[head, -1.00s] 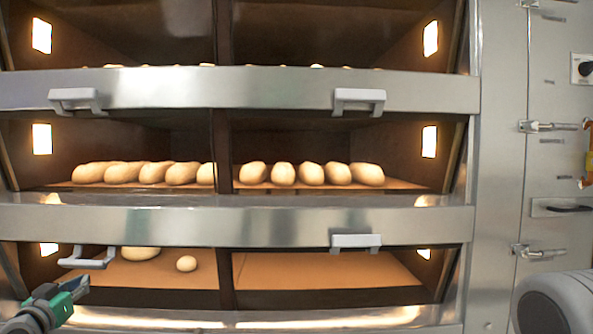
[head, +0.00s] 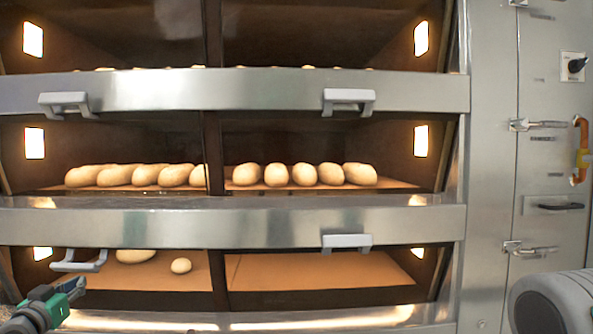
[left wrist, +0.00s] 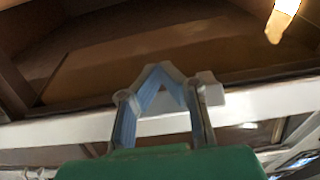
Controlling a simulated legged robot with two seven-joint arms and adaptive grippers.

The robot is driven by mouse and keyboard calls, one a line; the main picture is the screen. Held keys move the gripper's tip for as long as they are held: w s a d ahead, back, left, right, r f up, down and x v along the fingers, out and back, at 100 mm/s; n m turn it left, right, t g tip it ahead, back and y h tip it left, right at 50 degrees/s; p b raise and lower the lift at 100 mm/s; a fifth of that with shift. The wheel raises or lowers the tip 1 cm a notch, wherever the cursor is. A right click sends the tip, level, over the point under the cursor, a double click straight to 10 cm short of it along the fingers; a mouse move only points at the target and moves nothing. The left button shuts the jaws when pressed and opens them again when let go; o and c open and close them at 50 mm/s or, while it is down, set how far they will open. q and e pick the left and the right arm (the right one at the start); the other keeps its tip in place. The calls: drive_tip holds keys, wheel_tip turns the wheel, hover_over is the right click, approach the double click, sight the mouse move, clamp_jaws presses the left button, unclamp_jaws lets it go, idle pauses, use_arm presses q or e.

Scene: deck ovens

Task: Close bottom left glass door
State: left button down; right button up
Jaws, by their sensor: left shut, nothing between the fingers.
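The bottom left glass door's grey handle (head: 80,262) sits at the lower left of the oven, lower than the right door's handle (head: 347,241). The glass itself is hard to make out. Behind it, the bottom left chamber (head: 150,275) holds a large loaf (head: 136,255) and a small roll (head: 181,265). My left gripper (head: 78,285) is shut and empty, just below the handle in the head view. My right gripper is not in view.
Steel decks with handles (head: 68,104) run above, with several loaves (head: 303,174) in the middle chambers. The bottom right chamber (head: 315,271) is empty. A steel side panel with latches (head: 532,248) and an orange handle (head: 580,150) stands at the right.

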sight(72, 265)
use_arm(q)
drive_tip(key=shift+a, duration=0.2)
drive_tip(key=shift+r+p, duration=2.25)
drive_tip(key=shift+r, duration=0.45)
drive_tip(key=shift+s+f, duration=0.15)
drive_tip(key=shift+f, duration=0.05)
drive_tip(key=shift+s+d+f, duration=0.1)
drive_tip(key=shift+s+f, duration=0.1)
drive_tip(key=s+f+p, duration=0.2)
drive_tip(key=s+p, duration=0.1)
drive_tip(key=s, duration=0.3)
drive_tip(key=shift+s+d, duration=0.2)
drive_tip(key=shift+s, duration=0.05)
